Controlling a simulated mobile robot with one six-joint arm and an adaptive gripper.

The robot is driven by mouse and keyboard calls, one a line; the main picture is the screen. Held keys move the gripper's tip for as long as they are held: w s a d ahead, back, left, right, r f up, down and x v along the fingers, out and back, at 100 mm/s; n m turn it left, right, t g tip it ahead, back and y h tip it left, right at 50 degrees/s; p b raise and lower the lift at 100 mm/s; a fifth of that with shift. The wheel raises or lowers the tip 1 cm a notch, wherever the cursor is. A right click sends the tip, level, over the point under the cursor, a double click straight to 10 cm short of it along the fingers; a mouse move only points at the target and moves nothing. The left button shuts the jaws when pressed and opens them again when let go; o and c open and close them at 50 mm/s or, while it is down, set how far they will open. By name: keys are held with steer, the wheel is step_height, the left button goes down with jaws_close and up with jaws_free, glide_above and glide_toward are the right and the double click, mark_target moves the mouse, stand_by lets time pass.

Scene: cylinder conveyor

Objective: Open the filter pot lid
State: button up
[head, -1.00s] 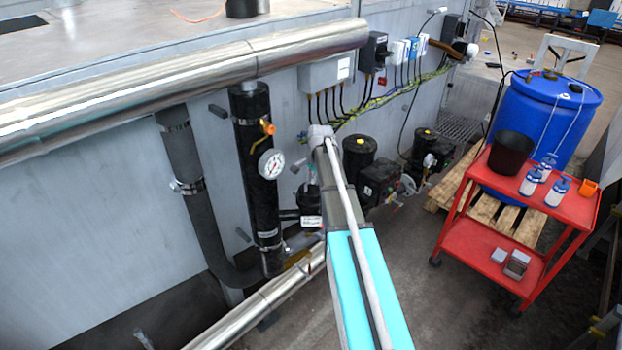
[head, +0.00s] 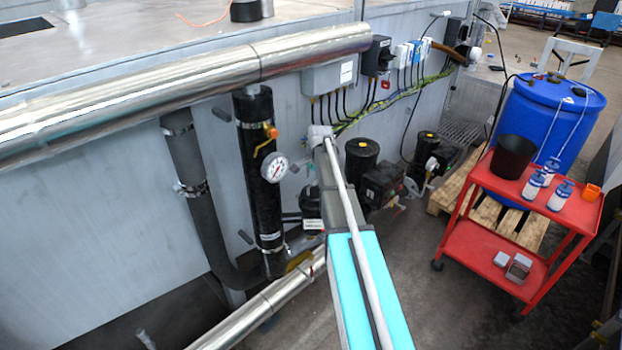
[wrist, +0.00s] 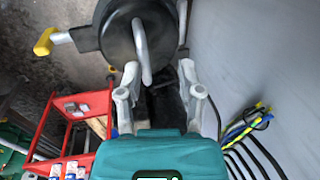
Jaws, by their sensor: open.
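In the wrist view, a round black lid (wrist: 112,38) fills the top centre, seen from above; it looks like the filter pot lid. A grey bar handle (wrist: 143,52) stands across it, pointing down the picture. My gripper (wrist: 158,70) is open and empty. Its two grey fingers lie just below the lid, one on each side of the handle's lower end. I cannot tell whether either finger touches the lid.
A yellow-handled valve (wrist: 45,40) sticks out left of the lid. A grey wall (wrist: 265,60) stands close on the right, with cables (wrist: 245,125) below. A red cart (head: 505,250), a blue drum (head: 552,115) and black pumps (head: 362,155) stand around my arm.

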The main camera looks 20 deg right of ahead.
stand_by(0.3)
steer(key=s+a+n+g, duration=0.2)
steer(key=s+a+n, duration=1.2)
steer(key=s+a, duration=0.9)
steer(key=s, duration=0.3)
steer(key=shift+s+f+h, duration=0.2)
steer(key=shift+s+h, duration=0.2)
steer(key=shift+c, duration=0.2)
